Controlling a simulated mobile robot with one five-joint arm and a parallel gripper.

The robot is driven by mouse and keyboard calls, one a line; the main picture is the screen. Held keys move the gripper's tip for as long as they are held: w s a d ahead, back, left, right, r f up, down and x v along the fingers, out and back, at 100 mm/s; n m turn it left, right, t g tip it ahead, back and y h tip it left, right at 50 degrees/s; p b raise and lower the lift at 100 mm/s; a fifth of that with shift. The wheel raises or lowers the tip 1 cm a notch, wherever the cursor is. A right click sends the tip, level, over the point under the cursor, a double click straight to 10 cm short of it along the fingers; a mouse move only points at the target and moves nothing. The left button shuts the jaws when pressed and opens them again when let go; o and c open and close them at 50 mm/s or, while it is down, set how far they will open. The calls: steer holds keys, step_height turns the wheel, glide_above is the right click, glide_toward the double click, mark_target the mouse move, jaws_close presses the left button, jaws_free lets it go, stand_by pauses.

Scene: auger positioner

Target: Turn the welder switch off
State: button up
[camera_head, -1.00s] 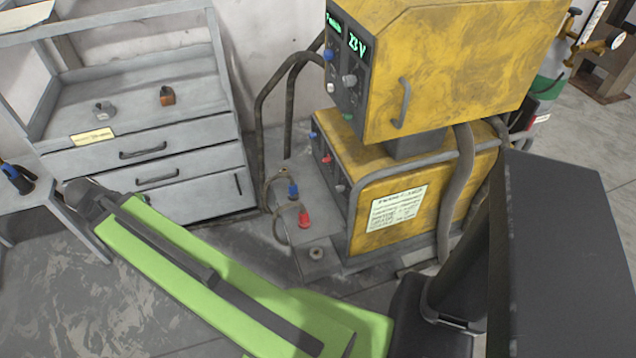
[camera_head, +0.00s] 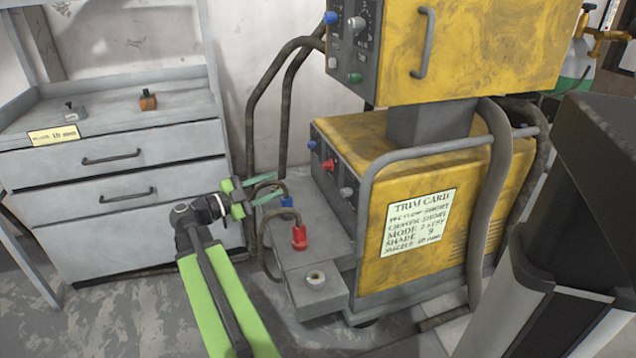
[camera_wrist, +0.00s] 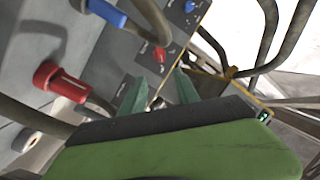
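The yellow welder (camera_head: 440,60) has an upper box with knobs and a green button, and a lower box (camera_head: 340,140) with its own grey front panel. On the lower panel are a blue knob (camera_head: 312,144), a red switch-like control (camera_head: 328,165) and a grey knob (camera_head: 346,193). No label tells me which is the power switch. My gripper (camera_head: 274,188) is open and empty, left of the lower panel and apart from it, above the blue cable plug. In the wrist view the red control (camera_wrist: 159,55) shows just beyond the open fingertips (camera_wrist: 160,78).
A blue plug (camera_head: 287,203) and a red plug (camera_head: 299,237) with cables stand on the grey ledge below my gripper. A grey drawer cabinet (camera_head: 110,185) stands at left. A trim card (camera_head: 418,222) is on the welder's side.

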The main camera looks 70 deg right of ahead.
mark_target(324, 167)
steer(key=x, duration=1.7)
steer(key=shift+d, duration=0.15)
jaws_close()
